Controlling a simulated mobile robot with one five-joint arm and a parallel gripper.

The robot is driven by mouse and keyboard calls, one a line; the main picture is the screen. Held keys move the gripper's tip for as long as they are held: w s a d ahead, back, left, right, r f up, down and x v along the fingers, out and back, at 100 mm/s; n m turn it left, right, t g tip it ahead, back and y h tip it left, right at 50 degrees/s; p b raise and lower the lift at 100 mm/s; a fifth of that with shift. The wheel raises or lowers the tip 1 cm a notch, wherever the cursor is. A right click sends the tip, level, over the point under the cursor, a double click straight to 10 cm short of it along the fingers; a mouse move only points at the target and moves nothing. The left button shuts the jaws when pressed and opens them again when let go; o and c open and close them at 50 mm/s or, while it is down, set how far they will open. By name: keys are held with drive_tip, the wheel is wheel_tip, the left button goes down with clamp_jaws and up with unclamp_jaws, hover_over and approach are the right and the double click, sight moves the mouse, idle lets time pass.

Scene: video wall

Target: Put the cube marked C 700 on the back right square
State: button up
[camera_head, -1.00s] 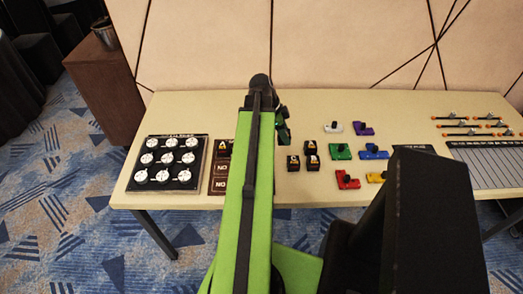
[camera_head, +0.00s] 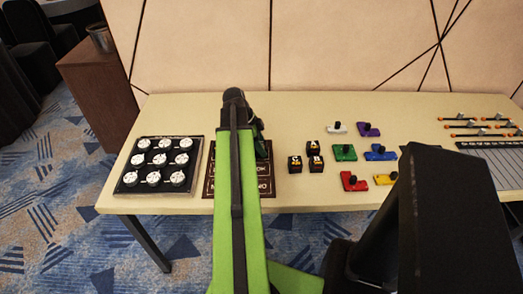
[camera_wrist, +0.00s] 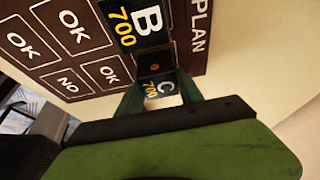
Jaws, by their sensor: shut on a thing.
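My gripper (camera_wrist: 159,92) is shut on the dark cube marked C 700 (camera_wrist: 160,89), held between its green fingers in the wrist view. The brown board with OK and NO squares (camera_wrist: 66,84) lies below it, with PLAN printed along one edge. A cube marked B 700 (camera_wrist: 138,22) is on the board, close beside the held cube. Whether the held cube touches the board I cannot tell. In the head view, the board (camera_head: 209,187) is partly covered by my arm, and my gripper (camera_head: 262,150) is mostly hidden behind it, over the board's right side. The back right square is not clearly visible.
Three more dark lettered cubes (camera_head: 313,148) stand right of the board. A black panel of white dials (camera_head: 128,178) is at the left. Coloured blocks with black knobs (camera_head: 345,153) and a slider panel (camera_head: 490,170) lie farther right. A wall stands behind the table.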

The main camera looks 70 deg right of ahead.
drive_tip(key=o, duration=0.9)
drive_tip(key=shift+f, duration=0.1)
drive_tip(key=o, duration=0.5)
drive_tip(key=shift+r, duration=0.45)
drive_tip(key=p+v, duration=1.1)
drive_tip(key=shift+w+a+r, duration=0.1)
drive_tip(key=shift+w+r, duration=0.1)
